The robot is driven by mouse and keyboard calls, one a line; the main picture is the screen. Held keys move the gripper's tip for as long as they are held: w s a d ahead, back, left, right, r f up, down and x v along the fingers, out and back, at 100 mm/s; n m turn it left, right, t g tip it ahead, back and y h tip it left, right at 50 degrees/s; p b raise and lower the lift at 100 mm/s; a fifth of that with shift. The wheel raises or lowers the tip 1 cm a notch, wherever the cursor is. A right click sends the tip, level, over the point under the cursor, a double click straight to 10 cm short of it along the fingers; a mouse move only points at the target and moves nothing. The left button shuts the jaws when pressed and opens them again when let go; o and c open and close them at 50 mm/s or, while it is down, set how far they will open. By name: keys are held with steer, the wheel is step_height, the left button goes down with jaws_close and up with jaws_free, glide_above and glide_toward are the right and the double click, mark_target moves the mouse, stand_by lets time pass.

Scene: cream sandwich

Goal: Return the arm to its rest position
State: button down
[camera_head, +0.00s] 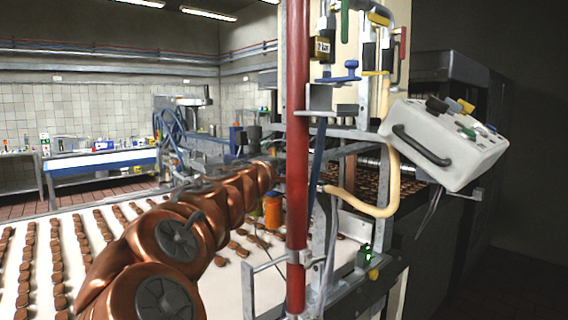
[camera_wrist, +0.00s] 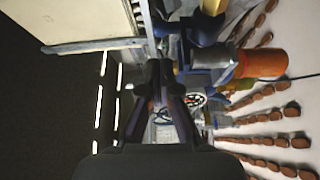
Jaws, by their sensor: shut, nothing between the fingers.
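My copper-coloured arm (camera_head: 185,235) reaches from the lower left of the head view up toward the red pole, over the white conveyor (camera_head: 120,290). Its far end is near the pole, where my gripper is hard to make out among dark parts. In the wrist view my gripper (camera_wrist: 163,85) shows as dark fingers, shut and empty, pointing toward cluttered machinery.
The red pole (camera_head: 297,150) stands close to the arm's far end. An orange container (camera_head: 272,211) is just below the arm; it also shows in the wrist view (camera_wrist: 262,64). Rows of brown biscuits (camera_head: 55,262) lie on the conveyor. A white control box (camera_head: 440,143) is at the right.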

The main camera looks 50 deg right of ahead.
steer(key=shift+s+a, duration=0.15)
steer(key=shift+a, duration=0.3)
stand_by(0.4)
